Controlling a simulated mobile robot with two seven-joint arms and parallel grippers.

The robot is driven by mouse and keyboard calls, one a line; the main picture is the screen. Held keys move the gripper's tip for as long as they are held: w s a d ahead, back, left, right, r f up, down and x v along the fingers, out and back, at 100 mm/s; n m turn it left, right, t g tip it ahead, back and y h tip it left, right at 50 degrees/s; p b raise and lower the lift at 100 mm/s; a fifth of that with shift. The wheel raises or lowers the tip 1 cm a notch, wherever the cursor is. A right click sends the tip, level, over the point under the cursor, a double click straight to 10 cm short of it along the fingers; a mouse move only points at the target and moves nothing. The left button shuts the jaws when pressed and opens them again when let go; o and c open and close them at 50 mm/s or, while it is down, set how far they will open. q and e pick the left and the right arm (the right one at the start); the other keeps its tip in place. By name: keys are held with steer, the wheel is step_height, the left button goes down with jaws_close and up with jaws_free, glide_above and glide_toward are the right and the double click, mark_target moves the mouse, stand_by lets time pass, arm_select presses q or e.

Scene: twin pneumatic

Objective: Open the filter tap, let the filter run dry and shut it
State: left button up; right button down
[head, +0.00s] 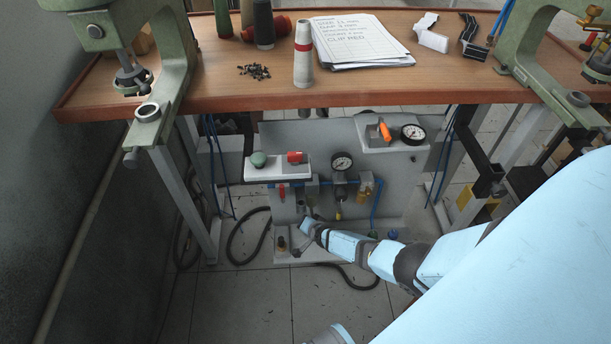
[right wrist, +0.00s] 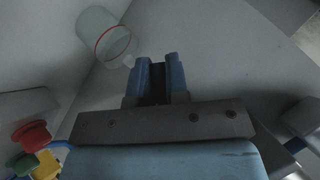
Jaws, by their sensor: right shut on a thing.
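The filter's clear bowl (right wrist: 112,40) with a red ring shows at the upper left of the right wrist view. Its pale lower tip (right wrist: 128,61) is close by the left finger of my right gripper (right wrist: 157,62). The two blue fingers stand close together with a dark gap between them. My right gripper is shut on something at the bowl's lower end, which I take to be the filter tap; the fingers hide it. In the head view my right gripper (head: 305,226) reaches low into the grey pneumatic panel (head: 410,185) under the bench. I cannot see whether water flows. My left gripper is not in view.
The wooden bench (head: 220,90) overhangs the panel. A white button box (head: 277,171), a pressure gauge (head: 342,161) and a gauge (head: 412,133) sit above my gripper. A black hose (head: 240,237) lies on the floor. Red, green and yellow parts (right wrist: 32,137) are at the left.

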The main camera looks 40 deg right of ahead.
steer(key=shift+d, duration=0.1)
stand_by(0.3)
steer(key=c, duration=1.1)
jaws_free()
steer(key=shift+s+r+p, duration=0.2)
steer(key=shift+p, duration=0.1)
arm_select(q)
steer(key=shift+s+a+r+g+y+p, duration=0.2)
steer(key=shift+r+p, duration=0.25)
steer(key=shift+p, duration=1.1)
steer(key=shift+s+a+r+g+p, duration=0.1)
steer(key=shift+r+g+p, duration=0.3)
steer(key=shift+p, duration=1.15)
steer(key=shift+s+a+r+g+y+p, duration=0.15)
steer(key=shift+r+p, duration=0.4)
steer(key=shift+p, duration=1)
arm_select(e)
steer(key=shift+v, duration=6.65)
